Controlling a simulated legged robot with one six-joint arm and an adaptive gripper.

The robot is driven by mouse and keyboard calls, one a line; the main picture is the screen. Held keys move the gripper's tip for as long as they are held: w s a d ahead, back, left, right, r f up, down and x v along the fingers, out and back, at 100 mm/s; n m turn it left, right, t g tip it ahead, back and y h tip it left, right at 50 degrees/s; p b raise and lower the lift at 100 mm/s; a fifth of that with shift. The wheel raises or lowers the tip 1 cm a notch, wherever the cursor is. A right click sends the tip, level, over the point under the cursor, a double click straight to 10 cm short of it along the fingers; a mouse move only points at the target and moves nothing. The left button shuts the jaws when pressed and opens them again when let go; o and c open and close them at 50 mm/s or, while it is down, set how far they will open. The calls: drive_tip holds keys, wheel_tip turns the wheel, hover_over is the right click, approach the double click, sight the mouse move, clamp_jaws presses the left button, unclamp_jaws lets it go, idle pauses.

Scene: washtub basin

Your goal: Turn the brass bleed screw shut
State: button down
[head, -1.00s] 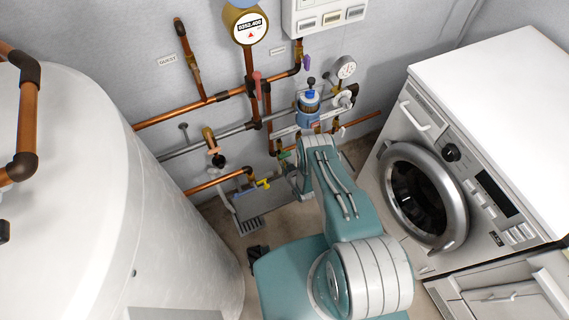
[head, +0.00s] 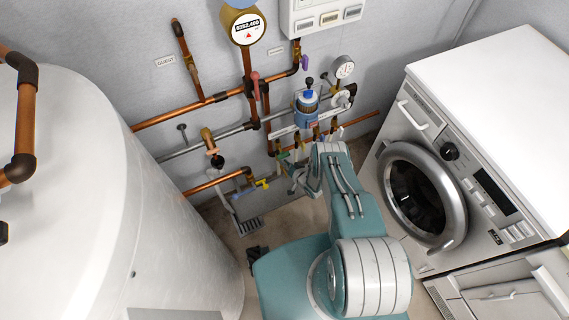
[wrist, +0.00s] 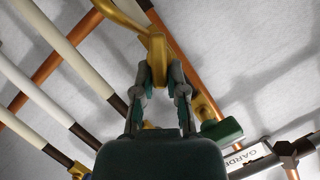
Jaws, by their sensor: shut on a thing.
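In the wrist view a brass part (wrist: 157,46), which looks like the bleed screw, comes down from the top with a bent bar running to the upper left. My gripper (wrist: 160,72) is shut on its lower end, one finger on each side. The exact contact is partly hidden by the fingers. In the head view my gripper (head: 297,182) is low by the wall pipes, left of my teal forearm. It is small there, and I cannot make out the screw.
Copper pipes (head: 190,113) and a blue-capped filter (head: 307,105) are on the wall. A yellow-handled valve (head: 262,183) sits left of the gripper. A green part (wrist: 222,130) is close right of the fingers. The white tank (head: 95,190) and washing machine (head: 425,195) flank the arm.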

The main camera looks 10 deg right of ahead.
drive_tip(key=shift+w+d+m+y, duration=0.1)
drive_tip(key=shift+d+m+y, duration=0.1)
drive_tip(key=shift+m+y, duration=0.45)
drive_tip(key=shift+m, duration=0.25)
drive_tip(key=c, duration=0.7)
unclamp_jaws()
drive_tip(key=shift+d, duration=0.1)
drive_tip(key=v, duration=1.2)
drive_tip(key=shift+f, duration=0.15)
